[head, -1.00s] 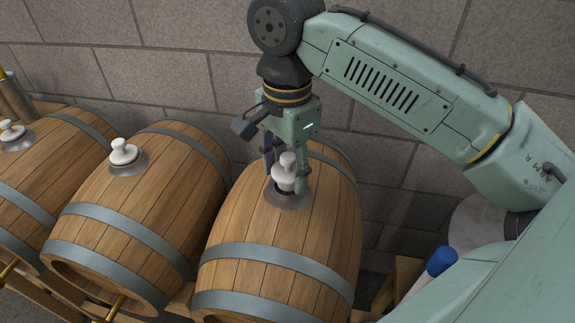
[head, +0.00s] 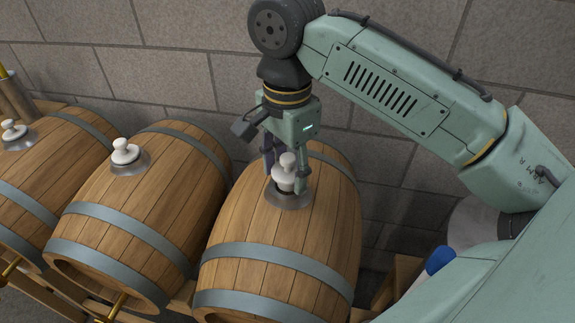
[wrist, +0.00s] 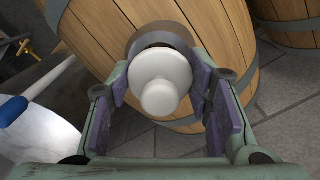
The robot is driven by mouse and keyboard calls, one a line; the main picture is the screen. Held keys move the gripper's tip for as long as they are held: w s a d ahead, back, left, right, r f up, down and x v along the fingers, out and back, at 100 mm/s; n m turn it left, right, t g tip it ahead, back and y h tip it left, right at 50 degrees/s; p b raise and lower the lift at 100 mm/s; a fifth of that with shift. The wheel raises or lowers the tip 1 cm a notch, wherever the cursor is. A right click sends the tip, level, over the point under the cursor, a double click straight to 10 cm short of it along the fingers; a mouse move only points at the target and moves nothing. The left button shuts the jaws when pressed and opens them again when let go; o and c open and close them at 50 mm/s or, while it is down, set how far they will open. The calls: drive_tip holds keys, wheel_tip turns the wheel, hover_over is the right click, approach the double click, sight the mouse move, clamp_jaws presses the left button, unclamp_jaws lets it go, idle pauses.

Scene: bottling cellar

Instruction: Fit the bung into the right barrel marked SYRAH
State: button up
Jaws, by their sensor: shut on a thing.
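The white bung (head: 286,172) is upright at the metal-ringed bung hole (head: 289,200) on top of the rightmost barrel (head: 280,240). A dark band shows between the bung's white part and the metal ring. I cannot tell how deep the bung sits. My gripper (head: 285,178) is shut on the bung from above, with a finger on each side. In the wrist view, the bung (wrist: 160,85) is between the purple finger pads, over the ring (wrist: 160,38). No SYRAH marking is readable in these frames.
The middle barrel (head: 150,190) and the left barrel (head: 50,170) each have a white bung on top. The stone wall (head: 180,60) stands close behind. A blue-ended object (head: 440,260) is at the lower right.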

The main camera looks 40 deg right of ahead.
drive_tip(key=shift+f+b, duration=0.3)
drive_tip(key=shift+f, duration=0.55)
idle(1.1)
drive_tip(key=shift+s+a+f, duration=0.1)
drive_tip(key=shift+s+f, duration=0.05)
drive_tip(key=shift+f, duration=0.3)
drive_tip(key=o, duration=0.8)
drive_tip(key=shift+o, duration=1.4)
drive_tip(key=shift+f, duration=0.1)
drive_tip(key=shift+o, duration=0.8)
drive_tip(key=shift+r, duration=0.2)
drive_tip(key=o, duration=0.6)
drive_tip(key=shift+c, duration=0.2)
drive_tip(key=shift+r, duration=0.1)
